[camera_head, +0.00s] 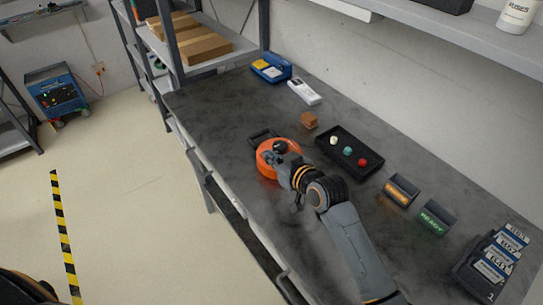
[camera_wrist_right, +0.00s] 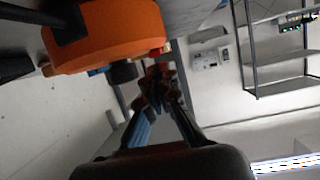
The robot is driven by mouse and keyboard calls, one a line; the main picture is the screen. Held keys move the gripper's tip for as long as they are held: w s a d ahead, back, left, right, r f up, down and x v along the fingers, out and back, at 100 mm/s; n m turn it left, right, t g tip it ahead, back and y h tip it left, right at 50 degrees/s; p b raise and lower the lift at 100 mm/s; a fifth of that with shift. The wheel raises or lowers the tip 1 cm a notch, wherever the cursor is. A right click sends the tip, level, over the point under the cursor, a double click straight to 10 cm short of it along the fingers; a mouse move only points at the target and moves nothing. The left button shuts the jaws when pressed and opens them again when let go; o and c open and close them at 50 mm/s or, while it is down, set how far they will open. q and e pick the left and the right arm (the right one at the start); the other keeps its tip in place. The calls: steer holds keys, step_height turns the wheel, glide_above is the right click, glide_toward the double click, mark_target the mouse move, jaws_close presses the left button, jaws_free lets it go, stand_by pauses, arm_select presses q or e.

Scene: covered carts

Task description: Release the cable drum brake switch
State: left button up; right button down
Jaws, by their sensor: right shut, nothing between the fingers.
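The orange cable drum (camera_head: 266,170) stands on the dark workbench, with a black frame or handle behind it. My right gripper (camera_head: 283,158) is over the drum's right side, and its arm hides part of it. In the right wrist view the drum (camera_wrist_right: 110,38) fills the upper left, and my right gripper (camera_wrist_right: 158,88) is shut and empty just below and right of its edge. A dark knob (camera_wrist_right: 123,72) sticks out by the drum's edge; I cannot tell whether it is the brake switch or whether the fingers touch it. My left gripper is not in view.
A black tray (camera_head: 371,172) with coloured buttons lies right of the drum, near a brown block (camera_head: 309,120). An orange-lit display (camera_head: 401,190) and a green READY display (camera_head: 436,218) stand nearer. Labelled boxes (camera_head: 492,262) stand at lower right. The bench's far left is mostly clear.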

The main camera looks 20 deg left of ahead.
steer(key=shift+f, duration=0.35)
steer(key=shift+s+d+f+b, duration=0.1)
steer(key=shift+f+b, duration=0.35)
steer(key=shift+f, duration=0.2)
steer(key=shift+r+p, duration=0.3)
steer(key=shift+r, duration=0.1)
steer(key=shift+r+p, duration=0.75)
steer(key=shift+p, duration=0.05)
